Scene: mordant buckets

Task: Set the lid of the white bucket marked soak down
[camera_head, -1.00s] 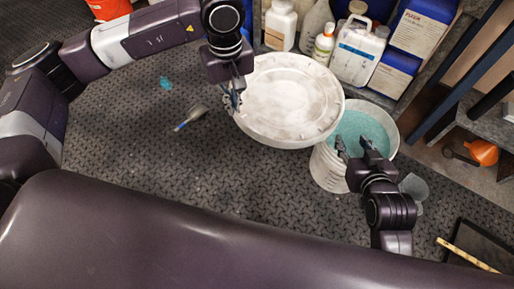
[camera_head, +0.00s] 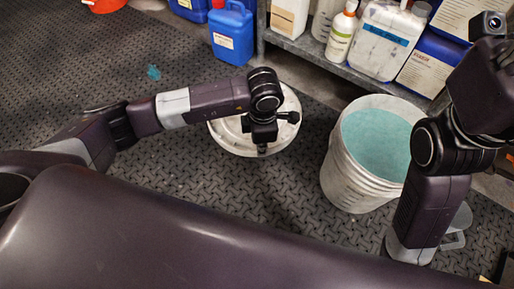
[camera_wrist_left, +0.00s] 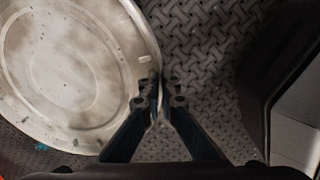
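The round white lid (camera_head: 228,130) is low over the floor, left of the bucket and apart from it; whether it touches the floor I cannot tell. My left gripper (camera_head: 262,148) is in front of it and hides part of it. In the left wrist view the lid (camera_wrist_left: 75,65) fills the left side, and the left fingers (camera_wrist_left: 158,100) are closed together at its rim. The white bucket (camera_head: 350,175) stands upright and open, with teal liquid inside. No marking is readable on it. My right arm is raised at the right; its fingertips are out of view.
A low shelf (camera_head: 318,52) with bottles and boxes stands behind the bucket. A blue canister (camera_head: 232,35) is on the floor behind the lid. A clear scoop-like vessel (camera_head: 455,228) is right of the bucket. The patterned floor at left is mostly clear, with a teal spot (camera_head: 153,72).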

